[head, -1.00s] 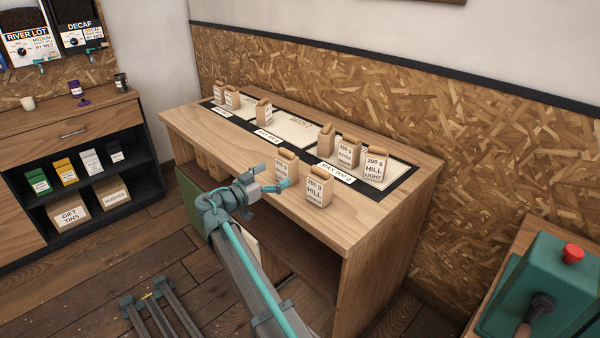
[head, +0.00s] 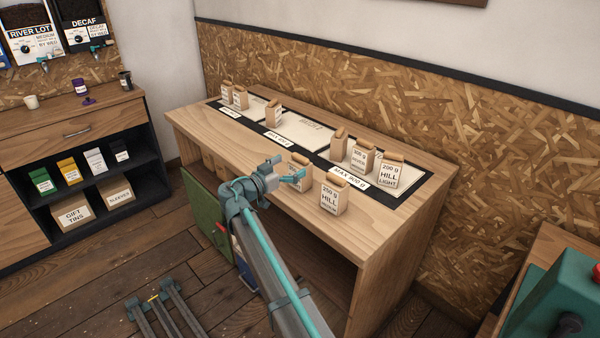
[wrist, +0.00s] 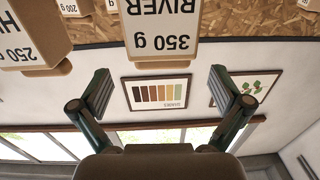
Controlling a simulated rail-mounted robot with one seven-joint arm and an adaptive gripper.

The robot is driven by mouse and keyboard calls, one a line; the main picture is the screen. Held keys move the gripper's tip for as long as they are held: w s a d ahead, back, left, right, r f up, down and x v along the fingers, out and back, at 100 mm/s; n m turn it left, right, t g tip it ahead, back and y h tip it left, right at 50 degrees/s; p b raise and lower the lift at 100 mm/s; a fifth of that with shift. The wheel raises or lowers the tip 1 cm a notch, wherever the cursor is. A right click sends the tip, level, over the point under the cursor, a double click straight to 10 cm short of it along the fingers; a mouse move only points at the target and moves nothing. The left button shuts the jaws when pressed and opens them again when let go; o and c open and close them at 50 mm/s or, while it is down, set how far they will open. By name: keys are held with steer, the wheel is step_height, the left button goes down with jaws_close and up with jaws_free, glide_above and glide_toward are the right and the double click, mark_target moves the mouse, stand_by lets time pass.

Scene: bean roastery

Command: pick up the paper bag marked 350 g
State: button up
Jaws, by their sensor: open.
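The paper bag marked 350 g (wrist: 160,47) shows upside down at the top middle of the wrist view, with RIVER on its label. In the head view it is the tan bag (head: 299,159) at the bench's front edge, its label partly hidden by my gripper (head: 299,179). In the wrist view my gripper (wrist: 166,90) is open and empty. Its two fingers stand apart, roughly to either side of the bag's line, with the bag beyond them. I see no contact.
A 250 g HILL bag (head: 331,196) stands close to the right; it also shows in the wrist view (wrist: 28,42). More bags, including a 200 g HILL LIGHT bag (head: 389,178), stand on marked pads behind. The bench front (head: 380,232) right of these bags is clear.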

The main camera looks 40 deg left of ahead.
mark_target(298, 160)
steer(key=shift+w+d+f+p, duration=0.1)
steer(key=shift+w+p, duration=0.6)
steer(key=shift+w, duration=1.65)
steer(key=c, duration=1.9)
steer(key=shift+o, duration=0.2)
steer(key=shift+r, duration=0.2)
